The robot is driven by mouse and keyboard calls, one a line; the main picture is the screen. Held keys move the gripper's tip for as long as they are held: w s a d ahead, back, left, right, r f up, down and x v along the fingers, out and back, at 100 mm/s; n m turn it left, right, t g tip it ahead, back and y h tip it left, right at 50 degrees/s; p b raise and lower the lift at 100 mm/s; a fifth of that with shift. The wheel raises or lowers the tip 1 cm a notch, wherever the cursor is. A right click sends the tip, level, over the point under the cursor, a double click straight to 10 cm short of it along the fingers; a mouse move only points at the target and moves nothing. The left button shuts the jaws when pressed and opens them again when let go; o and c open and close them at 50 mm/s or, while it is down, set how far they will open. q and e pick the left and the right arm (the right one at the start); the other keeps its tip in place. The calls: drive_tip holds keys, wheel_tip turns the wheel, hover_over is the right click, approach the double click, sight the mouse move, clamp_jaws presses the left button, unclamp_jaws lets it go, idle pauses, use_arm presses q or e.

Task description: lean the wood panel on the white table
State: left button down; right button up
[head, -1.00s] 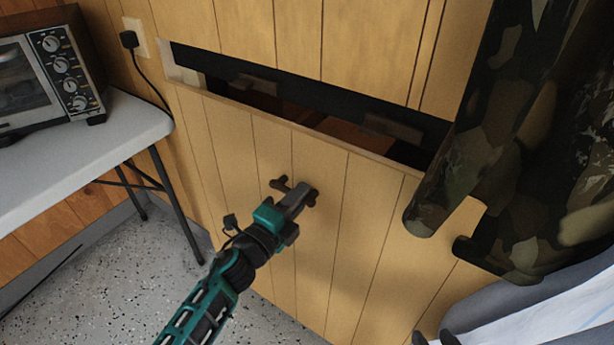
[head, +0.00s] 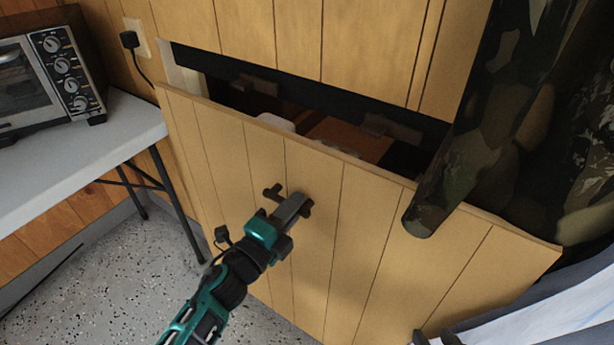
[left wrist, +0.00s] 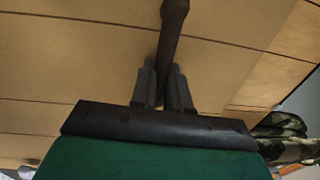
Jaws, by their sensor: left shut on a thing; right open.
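The wood panel (head: 310,235) is a grooved board with a dark handle (head: 272,191). It stands in front of an opening in the wooden wall, its top edge tilted out from the wall. My left gripper (head: 298,205) is shut on the panel's handle; the left wrist view shows the fingers (left wrist: 166,88) closed around the dark bar (left wrist: 172,40).
A toaster oven (head: 45,75) sits on the table, its cord running to a wall outlet (head: 135,38). Behind the panel is a dark opening (head: 300,100) with things inside. Camouflage cloth (head: 470,130) hangs at the right, overlapping the panel. Speckled floor (head: 110,270) is clear at lower left.

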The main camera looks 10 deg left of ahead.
use_arm(q)
drive_tip(key=shift+r, duration=0.3)
drive_tip(key=shift+s+a+r, duration=0.1)
drive_tip(key=shift+s+r, duration=0.05)
drive_tip(key=shift+s, duration=0.7)
drive_tip(key=shift+s+r, duration=0.15)
drive_tip(key=shift+s, duration=0.7)
